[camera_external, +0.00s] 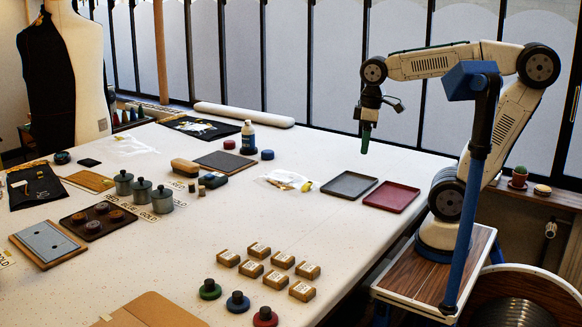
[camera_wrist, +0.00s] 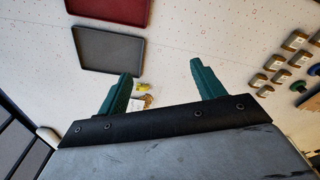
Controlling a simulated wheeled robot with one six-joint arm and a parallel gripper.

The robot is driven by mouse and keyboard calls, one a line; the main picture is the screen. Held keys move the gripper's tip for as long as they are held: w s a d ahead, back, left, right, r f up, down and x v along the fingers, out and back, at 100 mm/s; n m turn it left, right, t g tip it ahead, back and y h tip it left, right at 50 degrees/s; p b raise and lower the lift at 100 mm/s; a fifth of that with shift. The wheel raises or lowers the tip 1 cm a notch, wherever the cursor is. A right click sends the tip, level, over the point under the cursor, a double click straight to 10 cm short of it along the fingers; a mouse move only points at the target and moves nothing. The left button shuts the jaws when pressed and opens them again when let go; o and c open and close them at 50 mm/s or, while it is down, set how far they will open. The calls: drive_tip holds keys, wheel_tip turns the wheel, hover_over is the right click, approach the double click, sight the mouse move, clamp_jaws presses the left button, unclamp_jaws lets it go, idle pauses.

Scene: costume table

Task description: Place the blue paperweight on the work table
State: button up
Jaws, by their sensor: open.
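A blue disc with a black knob (camera_external: 238,302), which looks like the blue paperweight, stands upright at the front edge of the white work table (camera_external: 330,225), between a green one (camera_external: 210,289) and a red one (camera_external: 265,317). A blue knobbed piece also shows at the right edge of the wrist view (camera_wrist: 298,87). My gripper (camera_external: 366,135) hangs above the far right part of the table, well away from the paperweight. In the wrist view my gripper (camera_wrist: 162,70) has its green fingers spread, with nothing between them.
Several small brown boxes (camera_external: 258,250) stand just behind the knobbed discs. A grey tray (camera_external: 349,185) and a red tray (camera_external: 391,196) lie at the right. Grey canisters (camera_external: 142,190) and a dark tray of round pieces (camera_external: 97,220) are at the left. The table's middle is mostly clear.

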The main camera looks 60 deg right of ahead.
drive_tip(key=s+d+f+m, duration=0.5)
drive_tip(key=s, duration=0.2)
drive_tip(key=shift+s+d, duration=0.4)
idle(0.6)
